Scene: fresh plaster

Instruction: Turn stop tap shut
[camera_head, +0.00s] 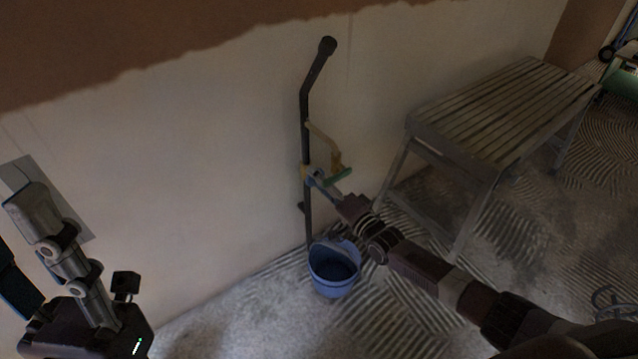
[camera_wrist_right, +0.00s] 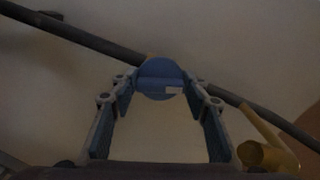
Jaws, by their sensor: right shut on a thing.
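A dark pipe (camera_head: 306,110) runs up the pale wall and bends at its top. The stop tap with a round blue handle (camera_wrist_right: 160,78) sits on this pipe; in the head view it is a small blue patch (camera_head: 311,173), partly hidden by my gripper. My right gripper (camera_head: 319,180) reaches in from the right and is shut on the blue handle. In the wrist view its two fingertips (camera_wrist_right: 160,86) are at either side of the handle. My left arm shows at the lower left of the head view, but its fingers cannot be seen.
A blue bucket (camera_head: 332,291) stands on the floor below. A slatted bench (camera_head: 505,105) stands along the wall at right.

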